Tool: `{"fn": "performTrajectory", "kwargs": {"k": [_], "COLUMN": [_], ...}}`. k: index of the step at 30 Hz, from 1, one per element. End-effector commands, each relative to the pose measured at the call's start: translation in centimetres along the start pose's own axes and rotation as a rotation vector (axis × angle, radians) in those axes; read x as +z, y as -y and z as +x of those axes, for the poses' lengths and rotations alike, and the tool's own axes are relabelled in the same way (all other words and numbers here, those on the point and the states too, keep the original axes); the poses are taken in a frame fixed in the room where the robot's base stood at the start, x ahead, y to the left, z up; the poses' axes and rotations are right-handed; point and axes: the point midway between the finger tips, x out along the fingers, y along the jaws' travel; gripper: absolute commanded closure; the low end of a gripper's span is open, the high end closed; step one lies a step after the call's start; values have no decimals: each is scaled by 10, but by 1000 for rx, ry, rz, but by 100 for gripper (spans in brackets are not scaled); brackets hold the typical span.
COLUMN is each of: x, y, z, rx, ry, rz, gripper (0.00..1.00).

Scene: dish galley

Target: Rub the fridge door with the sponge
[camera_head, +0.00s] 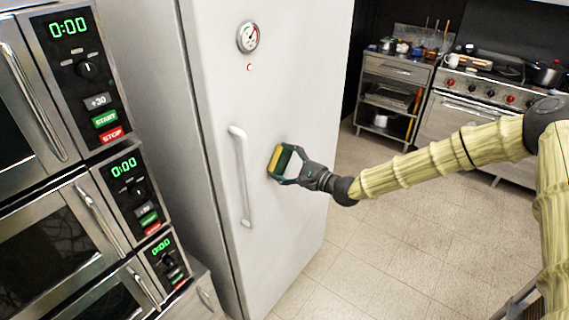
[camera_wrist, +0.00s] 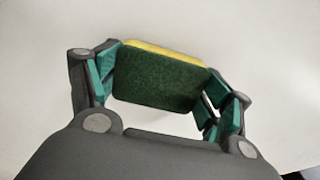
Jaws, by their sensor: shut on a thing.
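The fridge door (camera_head: 297,85) is a tall white panel in the middle of the head view, with a vertical white handle (camera_head: 241,178) on its left side. It fills the background of the wrist view (camera_wrist: 45,60). My gripper (camera_head: 281,163) is shut on a sponge (camera_head: 275,158), just right of the handle. The sponge, yellow with a dark green face, shows between the fingers in the wrist view (camera_wrist: 157,80). Its green face is toward my wrist and its yellow side toward the door. The sponge is at or very close to the door; I cannot tell whether it touches.
A round gauge (camera_head: 248,37) and a small red light sit high on the door. Stacked ovens (camera_head: 65,160) stand at the left. A steel shelf unit (camera_head: 392,90) and a stove (camera_head: 470,115) with pots stand at the back right. The tiled floor (camera_head: 400,240) between is clear.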

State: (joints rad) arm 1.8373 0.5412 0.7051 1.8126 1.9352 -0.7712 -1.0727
Motion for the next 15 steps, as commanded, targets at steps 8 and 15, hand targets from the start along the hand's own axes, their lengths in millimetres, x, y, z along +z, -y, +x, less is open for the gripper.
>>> {"fn": "performTrajectory", "kwargs": {"k": [8,15], "x": [-4,-16], "y": [2,12], "z": [2,1], "rx": [-1,-1], "ry": [0,0], "rz": [0,-1], "gripper": [40,40]}}
